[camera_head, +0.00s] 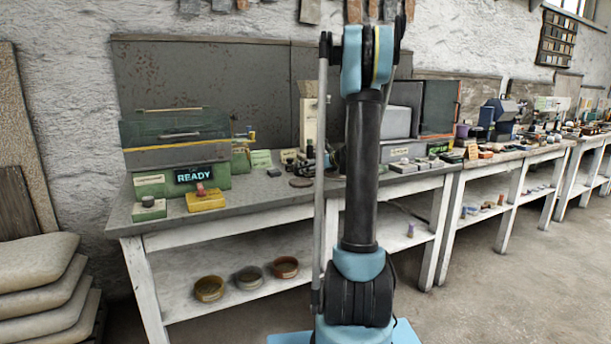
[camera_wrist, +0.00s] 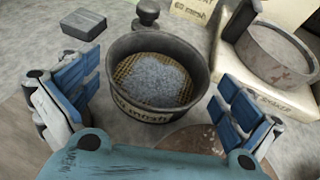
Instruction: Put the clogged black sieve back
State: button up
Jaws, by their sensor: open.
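A black round sieve (camera_wrist: 120,98) stands in the middle of the wrist view, with grey granules (camera_wrist: 158,78) lying on its yellowish mesh. Lettering on its near wall is only partly legible. My gripper (camera_wrist: 155,85) is open, with one blue-padded finger at the left of the sieve and the other at the right. Gaps show between both fingers and the sieve wall. In the head view my arm hides much of the bench middle, and I cannot make out the gripper or this sieve clearly there.
Another round pan (camera_wrist: 275,52) sits at the right on a pale base. A grey block (camera_wrist: 84,23), a dark knob (camera_wrist: 147,12) and a brown disc (camera_wrist: 195,139) are close by. On the shelf below the bench (camera_head: 240,208) stand yellow (camera_head: 209,291), grey (camera_head: 249,281) and reddish (camera_head: 285,269) round sieves.

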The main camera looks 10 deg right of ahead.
jog(key=x, duration=0.4)
jog(key=shift+r, duration=0.15)
jog(key=c, duration=0.9)
jog(key=shift+c, duration=0.2)
